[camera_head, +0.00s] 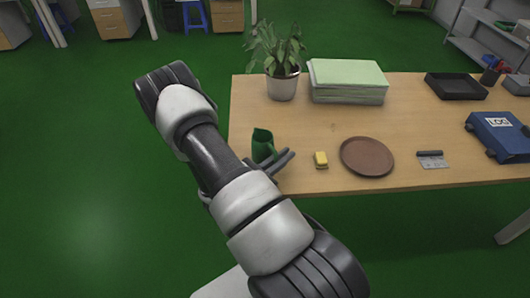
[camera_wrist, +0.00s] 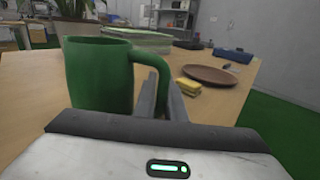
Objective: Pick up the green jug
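The green jug (camera_head: 263,144) stands near the front left part of the table, its handle toward my gripper. In the wrist view the jug (camera_wrist: 98,76) is large and upright at the left, with its handle curving right between my fingers. My gripper (camera_head: 285,160) is just right of the jug, low over the table edge. In the wrist view the fingers of my gripper (camera_wrist: 163,90) are close together, one on each side of the handle, and look shut on it. The jug's base is hidden by the gripper body, so I cannot tell whether it touches the table.
On the wooden table (camera_head: 390,110) a yellow sponge (camera_head: 321,160) and a brown plate (camera_head: 367,157) lie right of my gripper. Behind are a potted plant (camera_head: 282,85) and a green-topped paper stack (camera_head: 347,90). A blue box (camera_head: 498,136) and a black tray (camera_head: 455,86) sit farther right.

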